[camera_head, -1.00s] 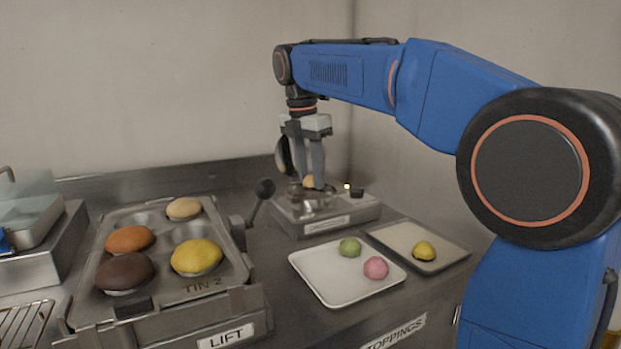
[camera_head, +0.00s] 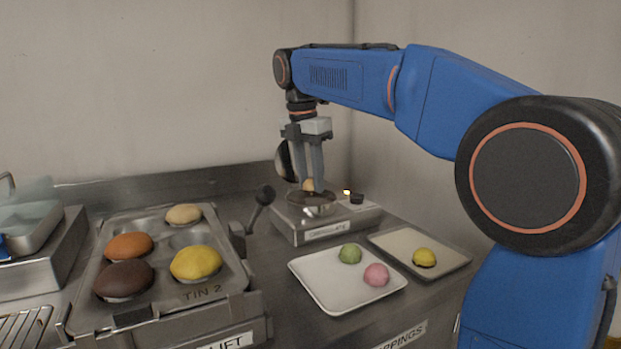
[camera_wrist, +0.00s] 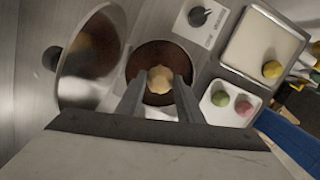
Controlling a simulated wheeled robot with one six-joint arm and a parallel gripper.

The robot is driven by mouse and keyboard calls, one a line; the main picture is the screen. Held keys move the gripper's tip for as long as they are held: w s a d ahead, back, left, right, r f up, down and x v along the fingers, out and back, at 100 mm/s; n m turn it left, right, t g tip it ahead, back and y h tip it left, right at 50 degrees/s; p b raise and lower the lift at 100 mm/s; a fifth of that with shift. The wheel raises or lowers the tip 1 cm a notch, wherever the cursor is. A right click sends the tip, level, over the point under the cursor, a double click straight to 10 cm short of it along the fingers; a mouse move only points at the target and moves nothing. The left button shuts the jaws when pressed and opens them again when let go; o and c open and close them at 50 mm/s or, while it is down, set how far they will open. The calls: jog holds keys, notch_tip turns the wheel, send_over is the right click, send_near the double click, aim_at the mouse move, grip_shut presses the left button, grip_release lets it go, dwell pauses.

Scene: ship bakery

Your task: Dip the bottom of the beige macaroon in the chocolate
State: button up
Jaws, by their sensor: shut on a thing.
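The beige macaroon (camera_head: 308,185) is between the fingertips of my gripper (camera_head: 314,186), which is shut on it. It also shows in the wrist view (camera_wrist: 160,78), over the dark chocolate (camera_wrist: 148,58) in a round bowl. In the head view the bowl (camera_head: 318,209) sits on a metal warmer labelled for chocolate (camera_head: 322,228), and the macaroon is at or just above the bowl's rim. I cannot tell whether its bottom touches the chocolate. The bowl's round lid (camera_wrist: 92,55) stands raised beside it.
A white tray (camera_head: 326,296) holds a green and a pink macaroon. A darker-rimmed tray (camera_head: 446,262) behind it holds a yellow one with a dark bottom.

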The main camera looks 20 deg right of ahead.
jog(key=shift+r, duration=3.05)
